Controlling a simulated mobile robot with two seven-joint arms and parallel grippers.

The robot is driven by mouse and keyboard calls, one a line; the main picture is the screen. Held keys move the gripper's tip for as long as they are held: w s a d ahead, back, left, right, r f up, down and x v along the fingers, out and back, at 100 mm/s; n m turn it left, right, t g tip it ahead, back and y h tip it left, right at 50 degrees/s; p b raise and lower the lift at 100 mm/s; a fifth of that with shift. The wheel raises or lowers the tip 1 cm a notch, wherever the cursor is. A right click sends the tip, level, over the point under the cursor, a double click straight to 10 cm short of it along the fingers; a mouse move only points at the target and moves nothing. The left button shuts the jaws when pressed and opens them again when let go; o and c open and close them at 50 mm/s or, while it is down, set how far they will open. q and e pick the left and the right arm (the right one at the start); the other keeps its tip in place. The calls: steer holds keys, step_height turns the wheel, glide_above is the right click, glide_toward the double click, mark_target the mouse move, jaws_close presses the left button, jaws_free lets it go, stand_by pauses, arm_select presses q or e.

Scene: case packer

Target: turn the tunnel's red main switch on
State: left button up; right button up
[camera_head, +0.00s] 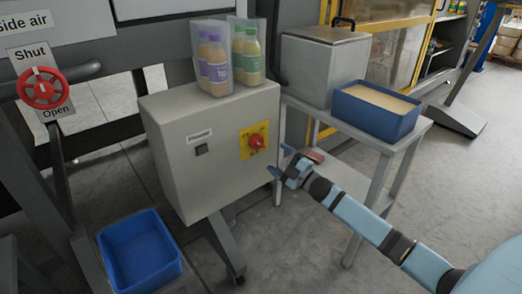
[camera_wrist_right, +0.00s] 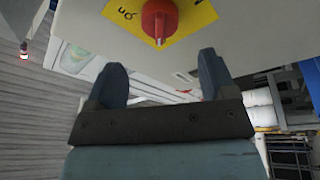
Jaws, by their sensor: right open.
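The red main switch (camera_head: 256,142) is a red rotary knob on a yellow plate, on the front of a grey cabinet (camera_head: 190,160). It also shows at the top of the right wrist view (camera_wrist_right: 159,18), with part of its yellow plate around it. My right gripper (camera_head: 280,160) is open and empty, just right of the knob and a little lower, apart from it. In the right wrist view its two fingers (camera_wrist_right: 163,80) stand wide apart below the knob, with nothing between them. My left gripper is not in view.
Packed bottles (camera_head: 216,62) stand on the cabinet. A blue bin (camera_head: 375,125) and a grey box (camera_head: 312,75) sit on a side table at right. An empty blue bin (camera_head: 103,255) is at lower left. A red valve wheel (camera_head: 43,88) is at far left.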

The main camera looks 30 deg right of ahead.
mark_target(261, 146)
arm_select(q)
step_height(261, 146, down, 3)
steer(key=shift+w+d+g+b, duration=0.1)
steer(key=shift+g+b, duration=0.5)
steer(key=shift+b, duration=0.25)
arm_select(e)
steer(key=x, duration=0.8)
steer(key=shift+s, duration=0.1)
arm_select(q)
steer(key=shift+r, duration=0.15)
arm_select(e)
steer(key=c, duration=0.9)
